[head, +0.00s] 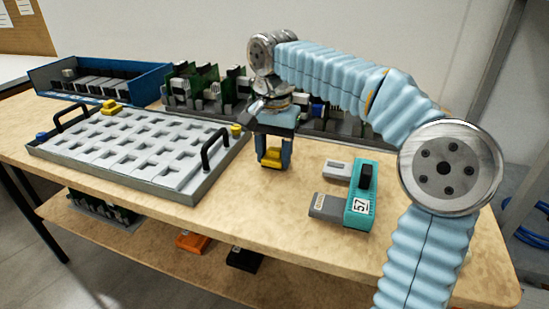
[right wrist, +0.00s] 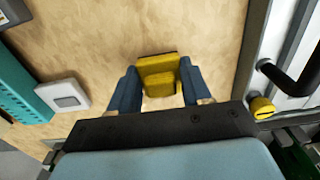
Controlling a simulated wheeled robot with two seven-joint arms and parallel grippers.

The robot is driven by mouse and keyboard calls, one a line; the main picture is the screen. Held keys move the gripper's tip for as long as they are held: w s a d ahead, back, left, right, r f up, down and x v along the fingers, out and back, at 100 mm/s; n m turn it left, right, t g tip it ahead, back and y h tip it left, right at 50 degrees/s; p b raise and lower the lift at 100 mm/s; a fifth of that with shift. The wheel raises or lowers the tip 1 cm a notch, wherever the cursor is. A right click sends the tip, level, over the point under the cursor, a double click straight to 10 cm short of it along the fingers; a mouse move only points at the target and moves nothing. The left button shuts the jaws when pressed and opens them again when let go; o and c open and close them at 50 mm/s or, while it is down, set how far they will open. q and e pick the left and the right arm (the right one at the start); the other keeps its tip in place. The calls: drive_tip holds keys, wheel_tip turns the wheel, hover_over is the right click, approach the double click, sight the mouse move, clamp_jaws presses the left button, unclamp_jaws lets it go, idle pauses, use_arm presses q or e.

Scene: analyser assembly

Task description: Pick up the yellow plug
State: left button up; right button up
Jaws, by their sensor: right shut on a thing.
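The yellow plug (head: 271,157) is between the blue fingers of my right gripper (head: 273,160), over the bare wood just right of the grey tray. The right wrist view shows the yellow plug (right wrist: 160,75) with a finger against each side, so the right gripper (right wrist: 161,88) is shut on it. I cannot tell whether the plug still touches the table. Other yellow parts sit on the grey tray: one at its far edge (head: 109,106) and a round one at its right corner (head: 236,131). My left gripper is in neither view.
The grey tray (head: 190,195) has rows of square slots and black handles. A teal block (head: 357,208) with grey prongs lies to the right. Green circuit boards (head: 205,78) and a blue bin (head: 150,83) stand behind. The front of the table is clear.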

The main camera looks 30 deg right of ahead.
sight(270, 150)
drive_tip(key=shift+r, duration=0.5)
drive_tip(key=r, duration=0.1)
drive_tip(key=r+p, duration=0.1)
drive_tip(key=r, duration=0.1)
drive_tip(key=shift+w+a+r, duration=0.1)
drive_tip(key=shift+a, duration=0.25)
drive_tip(key=a+r+p, duration=0.2)
drive_tip(key=a+r, duration=0.7)
drive_tip(key=a, duration=0.4)
drive_tip(key=shift+a, duration=0.2)
drive_tip(key=shift+w, duration=0.1)
